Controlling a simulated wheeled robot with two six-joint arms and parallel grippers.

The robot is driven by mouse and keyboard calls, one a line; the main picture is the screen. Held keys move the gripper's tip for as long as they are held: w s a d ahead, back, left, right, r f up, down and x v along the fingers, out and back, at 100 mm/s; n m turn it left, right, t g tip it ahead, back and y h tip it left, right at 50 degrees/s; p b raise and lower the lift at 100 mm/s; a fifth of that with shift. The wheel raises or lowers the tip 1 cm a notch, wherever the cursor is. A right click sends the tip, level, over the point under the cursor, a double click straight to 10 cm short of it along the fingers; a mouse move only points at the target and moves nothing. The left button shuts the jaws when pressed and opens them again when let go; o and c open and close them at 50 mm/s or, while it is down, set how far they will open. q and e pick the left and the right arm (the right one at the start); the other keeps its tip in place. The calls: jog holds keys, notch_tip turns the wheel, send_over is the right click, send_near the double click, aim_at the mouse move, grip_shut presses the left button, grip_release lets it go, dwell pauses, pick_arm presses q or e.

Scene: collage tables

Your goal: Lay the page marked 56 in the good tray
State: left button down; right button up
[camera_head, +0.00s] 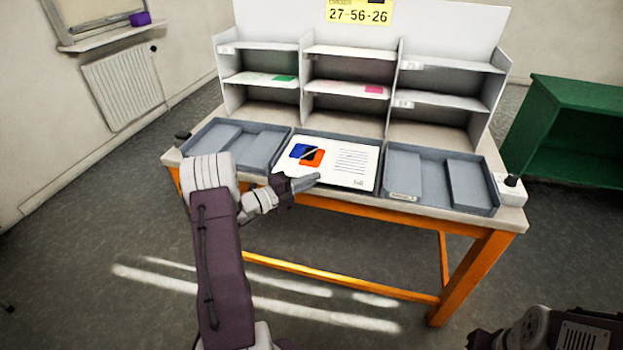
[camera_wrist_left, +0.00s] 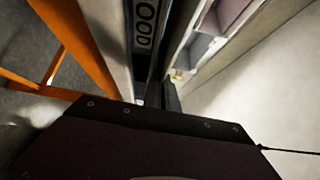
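A white page (camera_head: 345,158) with a blue and an orange shape and lines of text lies face up at the middle tray (camera_head: 377,178). A small mark in its lower right corner is too small to read. My left gripper (camera_head: 305,182) is at the page's front left edge, its fingers over the tray's front side. In the left wrist view the fingers (camera_wrist_left: 163,95) are close together; whether they are apart or touching is unclear. A label ending in "OOD" (camera_wrist_left: 145,25) shows there on a grey tray part.
Behind stands a shelf unit (camera_head: 350,52) holding a green card (camera_head: 284,78) and a pink card (camera_head: 374,90). A yellow sign (camera_head: 358,13) reads 27-56-26. A white box (camera_head: 511,189) stands at the right.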

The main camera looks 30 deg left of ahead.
pick_arm(q)
jog(key=c, duration=1.6)
grip_release()
jog(key=shift+s+a, duration=0.1)
jog(key=p+v, duration=0.2)
jog(key=v, duration=0.6)
jog(key=shift+s+a, duration=0.15)
jog(key=shift+s, duration=0.2)
